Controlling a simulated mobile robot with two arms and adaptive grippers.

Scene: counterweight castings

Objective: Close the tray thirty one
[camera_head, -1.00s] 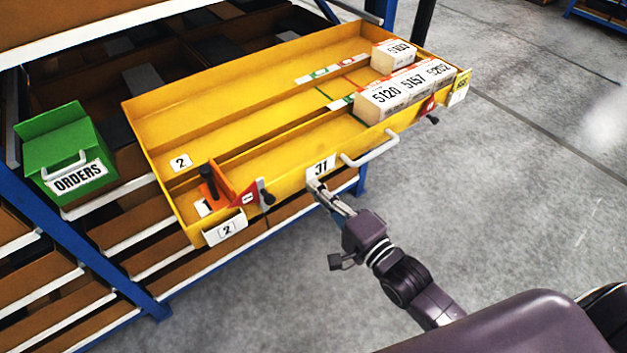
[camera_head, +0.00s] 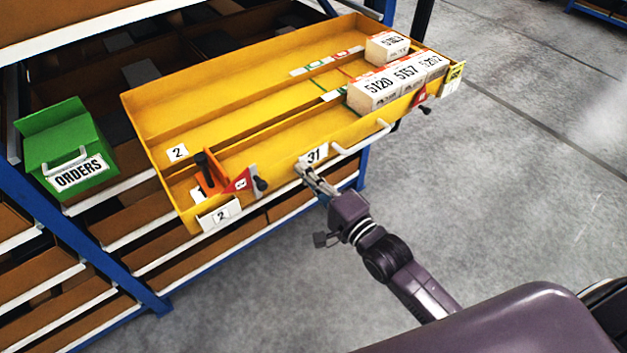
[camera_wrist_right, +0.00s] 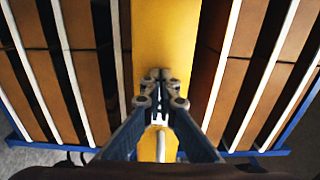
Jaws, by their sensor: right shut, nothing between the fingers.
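The yellow tray (camera_head: 250,183) marked 31 sticks out of the blue-framed rack in the head view. Its front wall carries the 31 label (camera_head: 313,154) and a white bar handle (camera_head: 362,139). My right gripper (camera_head: 303,170) is shut and empty, with its fingertips at the front wall just below the label, left of the handle. In the right wrist view the closed fingers (camera_wrist_right: 160,78) lie against the yellow front, though contact is hard to confirm. My left gripper is not in view.
White numbered boxes (camera_head: 385,90) stand at the tray's right end. An orange piece (camera_head: 210,172) sits at its left end. A green ORDERS bin (camera_head: 62,140) hangs on the rack at left. Grey floor (camera_head: 520,200) is open at right.

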